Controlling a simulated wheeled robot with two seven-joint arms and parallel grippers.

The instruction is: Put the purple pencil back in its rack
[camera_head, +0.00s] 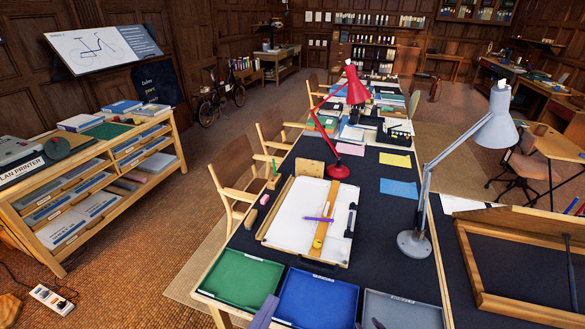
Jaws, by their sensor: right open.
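The purple pencil (318,219) lies on the white sheet of the drawing board (290,212), across a wooden straightedge (327,205). A small wooden block (273,182) with a green pencil upright in it stands left of the board. A tan wooden block (310,168) stands behind the board; I cannot tell which block is the purple pencil's rack. My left gripper (264,312) shows only as a grey-violet part at the bottom edge, over the green and blue trays. My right gripper (377,323) shows only as a dark tip over the grey tray. Both are well short of the pencil.
Green (240,277), blue (318,300) and grey (402,312) trays line the near table edge. A red lamp (341,166) stands behind the board and a grey lamp (414,243) at its right. A yellow piece and a black tool (350,220) lie on the board.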

